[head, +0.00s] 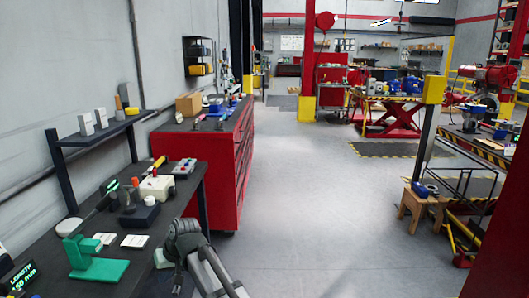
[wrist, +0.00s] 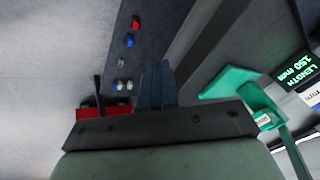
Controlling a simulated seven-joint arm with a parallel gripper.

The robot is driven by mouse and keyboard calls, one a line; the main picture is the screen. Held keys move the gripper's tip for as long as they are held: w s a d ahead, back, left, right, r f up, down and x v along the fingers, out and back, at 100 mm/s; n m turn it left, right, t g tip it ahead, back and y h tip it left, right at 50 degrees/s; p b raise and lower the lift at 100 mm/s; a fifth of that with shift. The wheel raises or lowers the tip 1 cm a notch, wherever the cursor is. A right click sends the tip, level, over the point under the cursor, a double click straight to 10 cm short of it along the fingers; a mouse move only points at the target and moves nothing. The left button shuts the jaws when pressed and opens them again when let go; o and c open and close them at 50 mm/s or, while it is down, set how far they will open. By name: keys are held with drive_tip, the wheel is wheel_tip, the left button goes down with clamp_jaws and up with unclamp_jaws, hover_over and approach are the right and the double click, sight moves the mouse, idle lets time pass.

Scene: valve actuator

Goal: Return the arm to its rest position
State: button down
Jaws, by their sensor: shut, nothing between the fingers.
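My gripper shows in the wrist view (wrist: 157,68), its two dark fingers together with nothing between them. In the head view my grey arm reaches in from the bottom, past the front edge of the dark workbench (head: 152,262); the fingertips are hard to make out there. In the wrist view a red box with a black lever (wrist: 98,105) lies left of the fingers, partly hidden by the gripper body. A dark panel with red, blue and white buttons (wrist: 131,40) is beyond the fingers.
A green stand (head: 95,262) is on the bench left of my arm, near a length display (head: 22,278). White blocks and small tools lie farther back. A red cabinet (head: 228,165) stands beyond the bench. The grey floor (head: 320,220) to the right is open.

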drive_tip(key=w+d+f+m+h, duration=0.2)
drive_tip(key=d+f, duration=0.6)
drive_tip(key=d, duration=0.5)
drive_tip(key=w+d+f+m+h, duration=0.1)
drive_tip(key=d+f+m, duration=0.1)
drive_tip(key=d+f, duration=0.9)
drive_tip(key=s+d+f+m+h, duration=0.1)
drive_tip(key=s+d+f, duration=0.2)
drive_tip(key=d, duration=0.5)
drive_tip(key=s+d+f+m, duration=0.1)
drive_tip(key=s+d+f, duration=0.2)
drive_tip(key=d, duration=0.5)
drive_tip(key=s+d+f+m+h, duration=0.1)
drive_tip(key=s+d+f, duration=0.15)
drive_tip(key=d, duration=0.65)
drive_tip(key=s+f+g, duration=0.3)
drive_tip(key=s+f, duration=0.7)
drive_tip(key=s, duration=0.5)
drive_tip(key=s+f+g, duration=0.4)
drive_tip(key=s+f, duration=0.6)
drive_tip(key=s, duration=0.5)
drive_tip(key=shift+f+g, duration=0.3)
